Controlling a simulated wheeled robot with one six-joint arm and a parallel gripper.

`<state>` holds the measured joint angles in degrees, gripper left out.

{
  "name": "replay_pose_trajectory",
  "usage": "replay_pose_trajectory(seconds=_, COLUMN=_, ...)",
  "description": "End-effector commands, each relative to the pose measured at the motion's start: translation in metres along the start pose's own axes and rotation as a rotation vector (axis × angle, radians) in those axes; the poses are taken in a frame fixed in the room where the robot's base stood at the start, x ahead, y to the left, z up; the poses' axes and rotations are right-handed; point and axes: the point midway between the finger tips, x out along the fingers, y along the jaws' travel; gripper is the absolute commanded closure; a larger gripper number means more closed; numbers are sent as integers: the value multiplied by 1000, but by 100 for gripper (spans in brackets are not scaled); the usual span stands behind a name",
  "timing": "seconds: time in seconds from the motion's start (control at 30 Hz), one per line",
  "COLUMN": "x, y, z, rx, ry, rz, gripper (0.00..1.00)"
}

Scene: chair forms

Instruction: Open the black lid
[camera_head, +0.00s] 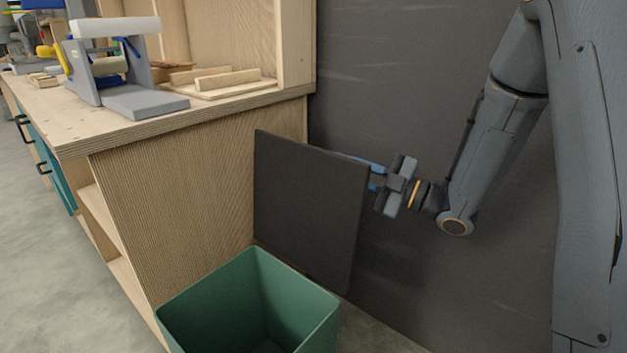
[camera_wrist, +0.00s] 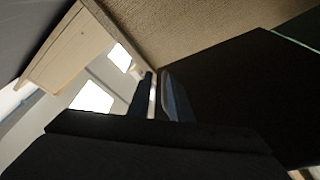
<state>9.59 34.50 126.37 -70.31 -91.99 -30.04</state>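The black lid (camera_head: 308,205) stands upright, raised above the back of the green bin (camera_head: 250,280). The bin's mouth is uncovered and its inside shows. My gripper (camera_head: 368,171) is at the right edge of the lid, partly hidden behind it, so I cannot tell whether it touches. In the wrist view, the two blue-grey fingers of my gripper (camera_wrist: 157,82) have a narrow gap between them with nothing visible in it. The dark lid (camera_wrist: 245,95) fills the right side of that view, beside the fingers.
A wooden workbench (camera_head: 190,185) stands left of the bin, with a grey and white device (camera_head: 140,98) and wood pieces (camera_head: 228,80) on top. A dark wall (camera_head: 430,90) is behind the lid and my arm. Grey floor (camera_head: 60,280) is clear at the left.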

Motion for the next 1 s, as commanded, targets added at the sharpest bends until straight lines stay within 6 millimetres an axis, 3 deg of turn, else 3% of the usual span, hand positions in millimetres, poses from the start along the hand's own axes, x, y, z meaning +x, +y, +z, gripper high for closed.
replay_pose_trajectory(seconds=0.1, x=-4, y=-10, z=0, rx=-10, ry=85, rz=5, gripper=82)
replay_pose_trajectory(seconds=0.33, x=-4, y=-14, z=-10, rx=-17, ry=165, rz=9, gripper=82)
replay_pose_trajectory(seconds=0.8, x=58, y=-14, z=-20, rx=-17, ry=166, rz=8, gripper=82)
replay_pose_trajectory(seconds=1.0, x=68, y=-13, z=-22, rx=-16, ry=165, rz=9, gripper=82)
